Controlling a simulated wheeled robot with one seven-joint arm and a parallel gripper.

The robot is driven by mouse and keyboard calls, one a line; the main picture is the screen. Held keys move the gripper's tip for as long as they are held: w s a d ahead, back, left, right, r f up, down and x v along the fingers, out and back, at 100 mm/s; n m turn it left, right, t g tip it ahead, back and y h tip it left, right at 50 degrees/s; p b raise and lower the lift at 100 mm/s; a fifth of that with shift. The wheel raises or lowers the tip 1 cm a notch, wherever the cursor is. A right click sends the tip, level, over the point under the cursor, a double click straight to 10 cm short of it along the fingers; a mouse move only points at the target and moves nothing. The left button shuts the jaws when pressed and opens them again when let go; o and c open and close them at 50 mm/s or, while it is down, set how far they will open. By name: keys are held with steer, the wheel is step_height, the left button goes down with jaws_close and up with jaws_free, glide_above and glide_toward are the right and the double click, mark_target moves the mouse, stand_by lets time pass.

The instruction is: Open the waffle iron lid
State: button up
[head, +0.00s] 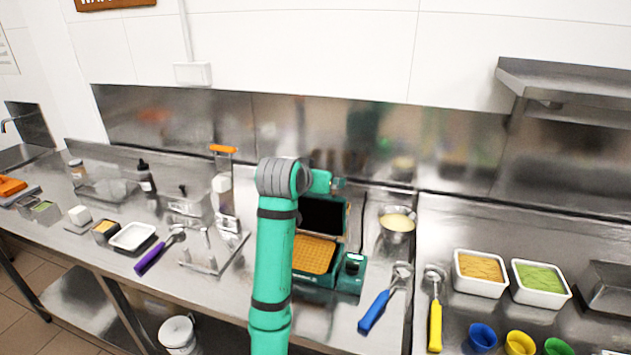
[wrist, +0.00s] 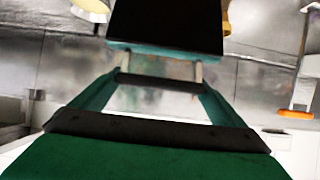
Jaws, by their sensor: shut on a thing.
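The waffle iron is green, with a yellow-orange lower waffle plate (head: 314,254) facing up. Its lid (head: 322,216) stands raised, steeply tilted at the back of the base, with its dark inner face toward the head camera. In the wrist view the lid (wrist: 165,22) is a dark panel with a green edge. Its dark handle bar (wrist: 142,81) stands off that edge on two pale posts. My gripper (head: 338,184) is at the lid's top edge. In the wrist view my gripper (wrist: 160,84) is shut on the lid handle, with a green finger near each end.
A bowl of batter (head: 397,224) stands to the right of the iron. A blue-handled tool (head: 373,312) and a yellow-handled tool (head: 435,325) lie on the counter. A metal rack (head: 205,262) is at left. My arm hides part of the counter.

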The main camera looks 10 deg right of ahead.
steer(key=shift+d+f, duration=0.1)
steer(key=shift+f, duration=0.15)
steer(key=o, duration=1.2)
steer(key=shift+r, duration=0.1)
steer(key=shift+s+r, duration=0.15)
steer(key=shift+s, duration=0.1)
steer(key=v, duration=1)
